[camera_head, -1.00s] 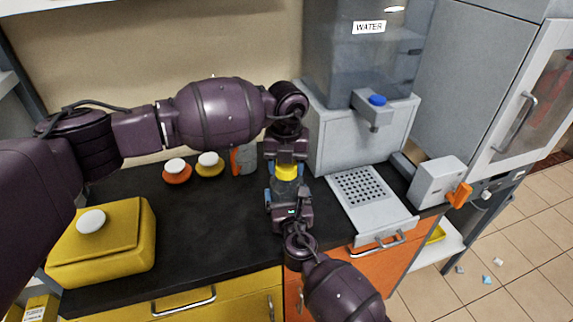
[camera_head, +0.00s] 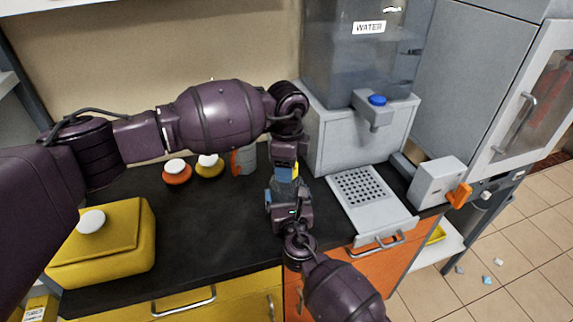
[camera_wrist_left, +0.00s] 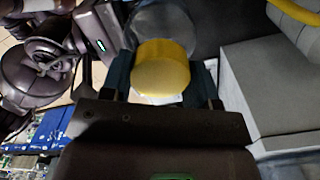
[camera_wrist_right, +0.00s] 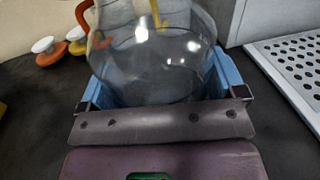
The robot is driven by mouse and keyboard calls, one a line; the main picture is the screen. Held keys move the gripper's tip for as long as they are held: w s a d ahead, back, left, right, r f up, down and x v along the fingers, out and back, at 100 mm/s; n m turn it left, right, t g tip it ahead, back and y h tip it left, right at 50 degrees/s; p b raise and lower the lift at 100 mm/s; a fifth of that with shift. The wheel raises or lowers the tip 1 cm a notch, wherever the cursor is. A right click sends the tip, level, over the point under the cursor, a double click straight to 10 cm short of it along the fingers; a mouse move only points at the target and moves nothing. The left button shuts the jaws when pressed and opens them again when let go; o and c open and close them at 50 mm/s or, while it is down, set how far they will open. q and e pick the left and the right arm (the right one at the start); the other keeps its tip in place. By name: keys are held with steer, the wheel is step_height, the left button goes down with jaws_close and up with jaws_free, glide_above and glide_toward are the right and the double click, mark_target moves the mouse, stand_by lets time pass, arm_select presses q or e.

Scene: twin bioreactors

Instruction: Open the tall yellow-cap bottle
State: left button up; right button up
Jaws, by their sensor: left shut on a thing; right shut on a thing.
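The yellow cap (camera_wrist_left: 162,68) sits between the fingers of my left gripper (camera_wrist_left: 164,80), which is shut on it. In the head view, my left gripper (camera_head: 284,172) comes down from above and hides most of the cap. The clear bottle (camera_wrist_right: 150,62) is held around its body by the blue fingers of my right gripper (camera_wrist_right: 160,85), below the left one. The bottle's rounded top also shows behind the cap in the left wrist view (camera_wrist_left: 168,22). The neck is hidden, so I cannot tell whether cap and bottle are joined.
A yellow box (camera_head: 105,250) stands at front left. The water dispenser (camera_head: 362,60) and its perforated drip tray (camera_head: 392,222) are on the right.

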arm_select(q)
steer(key=n, duration=0.5)
steer(key=o, duration=1)
steer(key=shift+r, duration=0.1)
